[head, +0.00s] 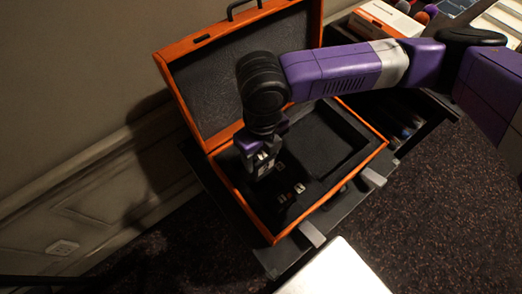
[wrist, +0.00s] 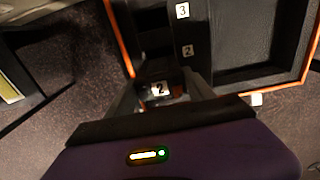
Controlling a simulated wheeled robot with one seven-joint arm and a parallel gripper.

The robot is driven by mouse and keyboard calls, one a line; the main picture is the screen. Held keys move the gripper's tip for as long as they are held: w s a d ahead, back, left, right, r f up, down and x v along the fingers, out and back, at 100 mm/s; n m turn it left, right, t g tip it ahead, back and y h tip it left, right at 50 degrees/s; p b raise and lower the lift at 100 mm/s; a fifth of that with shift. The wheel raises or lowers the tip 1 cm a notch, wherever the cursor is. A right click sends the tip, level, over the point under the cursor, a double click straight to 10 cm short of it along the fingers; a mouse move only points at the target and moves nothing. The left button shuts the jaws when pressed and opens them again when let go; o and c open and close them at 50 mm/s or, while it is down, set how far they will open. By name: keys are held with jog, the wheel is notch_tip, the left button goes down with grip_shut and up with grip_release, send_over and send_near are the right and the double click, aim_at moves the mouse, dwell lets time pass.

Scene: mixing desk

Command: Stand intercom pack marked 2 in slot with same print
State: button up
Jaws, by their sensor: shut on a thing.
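My gripper (head: 258,158) is shut on a dark intercom pack (head: 263,170), over the left part of the open orange case. In the wrist view my gripper (wrist: 163,92) has its fingers on either side of the pack (wrist: 160,90), whose white label reads 2. The dark slots lie left of these prints. The pack's lower end is hidden, so I cannot tell whether it is inside a slot.
The orange case (head: 378,153) stands open, its lid raised at the back. An empty black compartment fills its right side. A drawer with assorted items lies behind right. A white surface (head: 345,272) is in front. Dark speckled carpet surrounds it.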

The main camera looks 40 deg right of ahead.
notch_tip(320, 180, down, 12)
jog(key=b, duration=0.9)
dwell(0.4)
jog(key=shift+w+f, duration=0.15)
jog(key=shift+f, duration=0.1)
dwell(1.9)
jog(key=o, duration=1.8)
notch_tip(320, 180, up, 8)
jog(key=shift+f, duration=0.1)
